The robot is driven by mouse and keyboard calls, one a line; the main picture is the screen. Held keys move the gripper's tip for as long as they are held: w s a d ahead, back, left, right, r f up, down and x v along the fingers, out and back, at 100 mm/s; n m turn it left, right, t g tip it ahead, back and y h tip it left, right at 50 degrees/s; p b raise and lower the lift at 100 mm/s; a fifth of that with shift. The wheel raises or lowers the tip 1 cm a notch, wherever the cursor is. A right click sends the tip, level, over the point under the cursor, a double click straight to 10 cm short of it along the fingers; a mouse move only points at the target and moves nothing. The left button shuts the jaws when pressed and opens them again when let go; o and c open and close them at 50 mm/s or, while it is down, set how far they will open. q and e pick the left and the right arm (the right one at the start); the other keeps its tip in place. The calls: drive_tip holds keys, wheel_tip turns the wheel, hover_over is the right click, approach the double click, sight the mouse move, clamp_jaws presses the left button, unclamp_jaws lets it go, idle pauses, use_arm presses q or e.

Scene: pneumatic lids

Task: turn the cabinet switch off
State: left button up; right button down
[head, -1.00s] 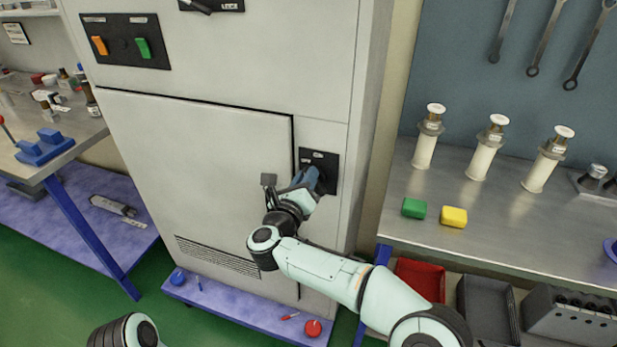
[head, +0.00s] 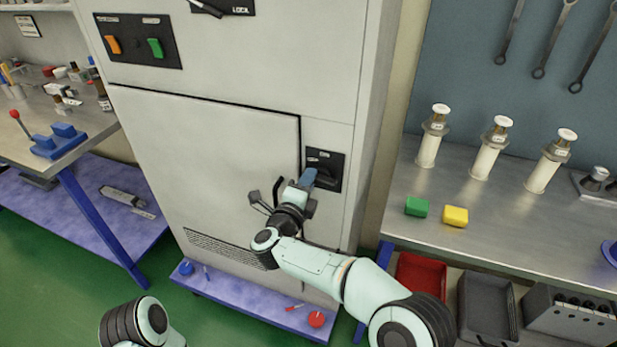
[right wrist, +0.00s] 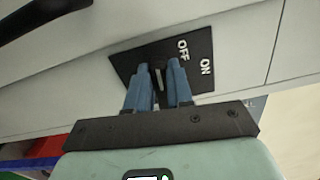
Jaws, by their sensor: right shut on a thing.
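The cabinet switch sits on a black plate (head: 332,162) on the front of the grey cabinet, right of its door. In the right wrist view the plate (right wrist: 203,52) shows the words OFF and ON. My right gripper (head: 309,177) is at the plate. In the right wrist view its blue fingers (right wrist: 163,72) are shut on the switch handle (right wrist: 158,79), a thin piece between them. The fingers hide much of the handle, and I cannot tell which mark it points to. My left gripper is out of view; only part of my left arm shows at the bottom.
The cabinet's upper panel (head: 137,42) has an orange and a green rocker. A dark handle (head: 208,8) is above the door. A metal bench (head: 500,215) with white cylinders and green and yellow blocks stands right. Another bench (head: 60,140) stands left.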

drive_tip(key=shift+f+n, duration=0.2)
drive_tip(key=shift+n, duration=0.3)
drive_tip(key=c, duration=1)
unclamp_jaws()
drive_tip(key=shift+s+a, duration=0.1)
drive_tip(key=shift+s, duration=0.05)
drive_tip(key=v, duration=1.3)
drive_tip(key=shift+b, duration=0.45)
